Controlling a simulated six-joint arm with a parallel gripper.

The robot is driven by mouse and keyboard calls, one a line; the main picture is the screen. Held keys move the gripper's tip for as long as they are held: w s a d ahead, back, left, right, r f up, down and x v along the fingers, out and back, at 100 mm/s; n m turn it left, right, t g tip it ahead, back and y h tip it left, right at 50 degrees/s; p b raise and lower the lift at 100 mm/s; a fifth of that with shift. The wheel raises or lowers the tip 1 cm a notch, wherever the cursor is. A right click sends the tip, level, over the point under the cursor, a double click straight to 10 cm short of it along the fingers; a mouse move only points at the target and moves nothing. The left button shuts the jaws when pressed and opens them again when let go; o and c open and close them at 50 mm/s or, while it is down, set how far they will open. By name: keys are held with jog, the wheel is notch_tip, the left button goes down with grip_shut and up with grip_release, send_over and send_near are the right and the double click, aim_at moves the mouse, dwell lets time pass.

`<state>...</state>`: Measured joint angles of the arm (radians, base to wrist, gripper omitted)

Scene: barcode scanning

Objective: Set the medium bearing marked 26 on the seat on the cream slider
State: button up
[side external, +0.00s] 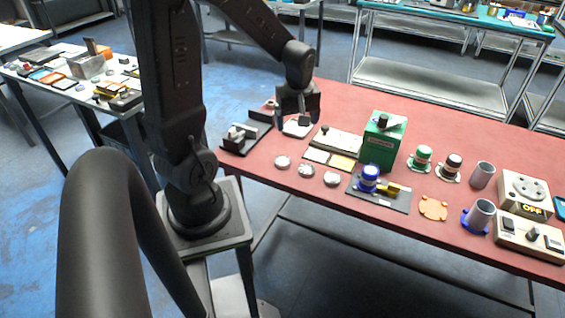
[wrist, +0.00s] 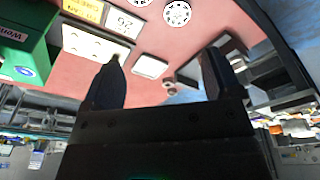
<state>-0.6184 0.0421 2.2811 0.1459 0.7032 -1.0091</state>
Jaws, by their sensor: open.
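My gripper (side external: 297,98) is open and empty above the far left part of the red table. In the wrist view its two fingers (wrist: 160,78) are wide apart with nothing between them. Three round silvery bearings lie in a row near the front edge: a left one (side external: 283,162), a middle one (side external: 306,171) and a right one (side external: 332,179). I cannot read marks on them. A white card reading 26 (wrist: 121,22) lies behind the row.
A whitish square pad (side external: 297,128) lies beneath my gripper. A cream plate (side external: 340,141) and a yellow card (side external: 342,162) lie right of it. A tall green box (side external: 381,142) stands beyond. A blue-topped part (side external: 369,178) on a grey plate stands right of the bearings.

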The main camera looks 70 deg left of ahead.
jog(key=s+a+f+n, duration=0.1)
jog(key=a+f+n, duration=0.2)
jog(key=a+f, duration=0.1)
send_over(283, 160)
jog(key=shift+g, duration=0.3)
jog(key=f, duration=0.5)
jog(key=d+f, duration=0.1)
jog(key=f, duration=0.1)
jog(key=shift+w+f, duration=0.15)
jog(key=shift+w, duration=0.1)
jog(key=shift+s+a+f, duration=0.1)
jog(key=shift+a+f, duration=0.05)
jog(key=shift+f, duration=0.8)
jog(key=shift+s+a+f, duration=0.1)
jog(key=shift+a+f, duration=0.05)
jog(key=shift+f, duration=0.75)
jog(key=shift+s+a+f, duration=0.1)
jog(key=shift+a+f, duration=0.05)
jog(key=shift+f, duration=0.8)
jog(key=shift+c, duration=0.2)
jog(key=c, duration=1.1)
jog(key=shift+r, duration=0.1)
